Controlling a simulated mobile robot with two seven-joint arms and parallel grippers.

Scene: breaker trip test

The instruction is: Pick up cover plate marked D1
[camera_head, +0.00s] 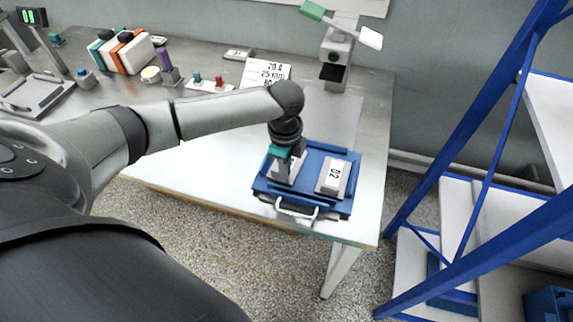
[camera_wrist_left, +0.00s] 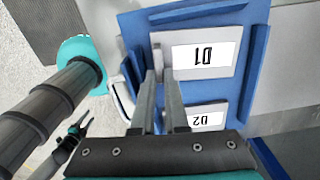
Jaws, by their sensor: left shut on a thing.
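The cover plate marked D1 (camera_wrist_left: 205,55) is a light grey block with a white label. It lies in the blue tray (camera_wrist_left: 257,45), and its label reads upside down in the left wrist view. My left gripper (camera_wrist_left: 160,75) is shut on the plate's edge on the tray-handle side. In the head view, my left gripper (camera_head: 287,160) comes down over the tray's left half and hides most of D1. The cover plate marked D2 (camera_head: 333,178) lies beside it in the tray.
The tray's metal handle (camera_head: 297,211) faces the table's front edge. A white sign (camera_head: 265,73) and a grey stand (camera_head: 337,55) are behind. A blue-framed shelf (camera_head: 480,150) stands to the right. The grey metal table has clear room left of the tray.

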